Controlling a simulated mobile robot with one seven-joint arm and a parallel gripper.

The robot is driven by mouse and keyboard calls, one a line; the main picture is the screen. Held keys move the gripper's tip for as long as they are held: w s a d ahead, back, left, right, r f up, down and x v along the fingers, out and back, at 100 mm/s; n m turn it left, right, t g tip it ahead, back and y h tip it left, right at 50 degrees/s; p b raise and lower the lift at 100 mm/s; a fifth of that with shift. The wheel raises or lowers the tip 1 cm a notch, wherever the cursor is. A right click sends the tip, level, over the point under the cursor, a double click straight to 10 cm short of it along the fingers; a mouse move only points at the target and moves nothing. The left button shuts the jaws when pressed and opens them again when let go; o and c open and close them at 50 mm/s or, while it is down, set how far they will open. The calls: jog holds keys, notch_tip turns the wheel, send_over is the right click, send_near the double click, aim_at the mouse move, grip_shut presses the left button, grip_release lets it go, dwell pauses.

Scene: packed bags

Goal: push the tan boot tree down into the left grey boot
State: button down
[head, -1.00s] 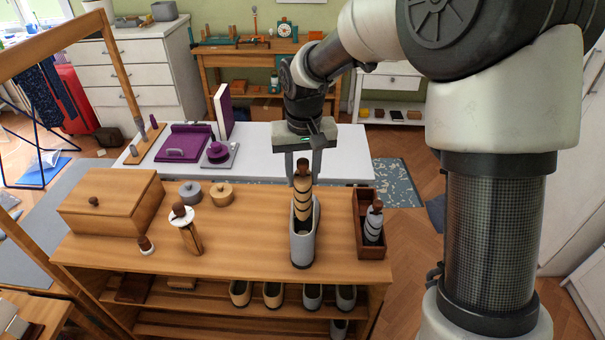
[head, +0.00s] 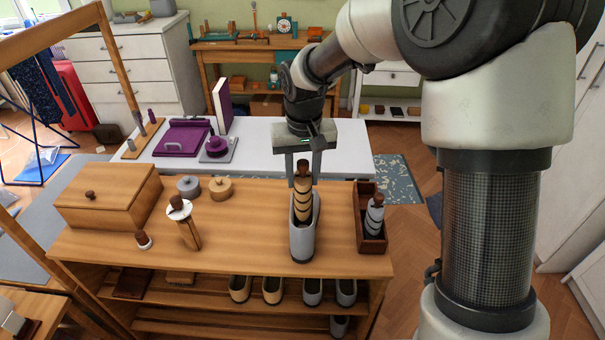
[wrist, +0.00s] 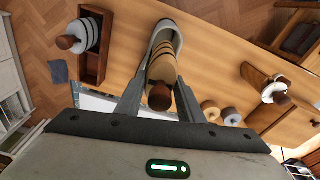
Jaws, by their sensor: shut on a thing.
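The tan boot tree (head: 303,201) has dark bands and a brown knob. It stands upright, its lower part inside the open grey boot (head: 302,243) on the wooden bench top, its upper part above the rim. My gripper (head: 303,172) is above the boot, shut on the tan boot tree near its knob. In the wrist view the fingers (wrist: 160,100) lie on either side of the tree (wrist: 162,70), and the boot's rim (wrist: 178,35) surrounds its far end. The tree's lower end is hidden in the boot.
A dark wooden box (head: 361,200) at the right holds a grey boot tree (head: 374,218). To the left are a tan tree with a white collar (head: 186,222), two round tins and a wooden chest (head: 105,197). Shoes sit on the shelf below. The bench around the boot is clear.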

jog(key=shift+f, duration=0.25)
dwell(0.4)
jog(key=shift+f+b, duration=2.75)
jog(key=shift+f, duration=0.95)
jog(key=c, duration=1.1)
grip_release()
jog(key=shift+r, duration=0.1)
jog(key=r, duration=0.5)
jog(key=s+r+p, duration=0.1)
jog(key=r, duration=0.5)
jog(key=s+r+p, duration=0.1)
jog(key=r, duration=0.5)
jog(key=shift+d+r, duration=0.1)
jog(key=shift+r, duration=0.1)
